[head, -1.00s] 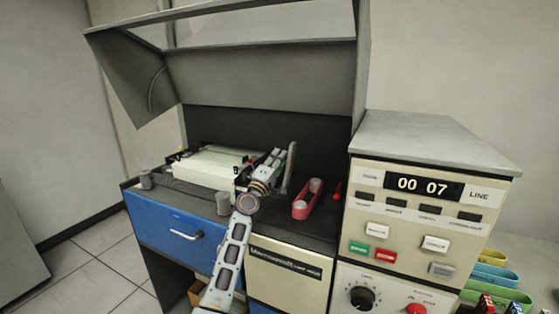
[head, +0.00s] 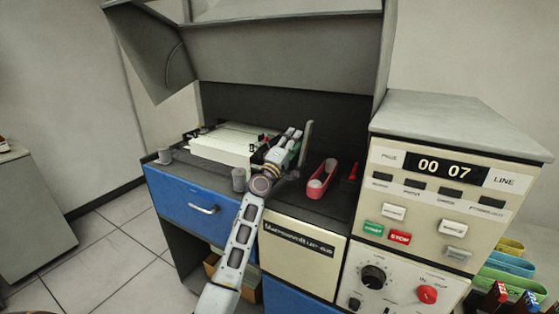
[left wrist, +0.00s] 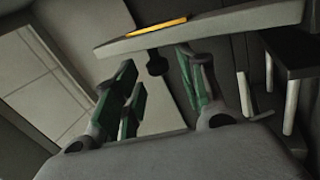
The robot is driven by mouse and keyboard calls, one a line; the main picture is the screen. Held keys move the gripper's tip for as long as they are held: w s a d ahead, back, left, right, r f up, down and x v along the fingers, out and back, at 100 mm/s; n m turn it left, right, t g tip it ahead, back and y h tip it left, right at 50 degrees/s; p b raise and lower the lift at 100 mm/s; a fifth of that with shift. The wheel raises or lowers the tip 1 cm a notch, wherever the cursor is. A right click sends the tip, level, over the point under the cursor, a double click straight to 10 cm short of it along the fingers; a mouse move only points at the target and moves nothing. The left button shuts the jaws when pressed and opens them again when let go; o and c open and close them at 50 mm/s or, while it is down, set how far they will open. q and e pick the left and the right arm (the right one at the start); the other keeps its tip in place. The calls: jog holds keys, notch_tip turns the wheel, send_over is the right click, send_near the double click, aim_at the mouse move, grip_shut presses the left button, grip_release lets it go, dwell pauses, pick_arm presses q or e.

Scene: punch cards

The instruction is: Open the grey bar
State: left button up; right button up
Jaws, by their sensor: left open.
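A narrow grey bar (head: 306,143) stands near upright at the right end of the cream machine (head: 226,147) on the desk. In the left wrist view a long grey bar (left wrist: 225,24) with a yellow strip crosses the top of the picture, just beyond the fingertips. I take it for the same bar, but cannot be sure. My left gripper (head: 291,138) is beside the bar, on its left. It is open and empty; its green-padded fingers (left wrist: 160,75) are spread apart. I cannot tell whether a fingertip touches the bar. My right gripper is not in view.
A red tray (head: 331,168) lies right of the gripper, with a small red object (head: 354,172) near it. Grey cups (head: 239,179) stand at the desk's front left. A control box (head: 455,185) stands close on the right. A grey hood (head: 290,55) hangs above.

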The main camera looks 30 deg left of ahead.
pick_arm(q)
jog(key=v, duration=1)
dwell(0.4)
jog(key=shift+s+f, duration=0.1)
jog(key=shift+s, duration=0.05)
jog(key=shift+f, duration=0.1)
dwell(0.4)
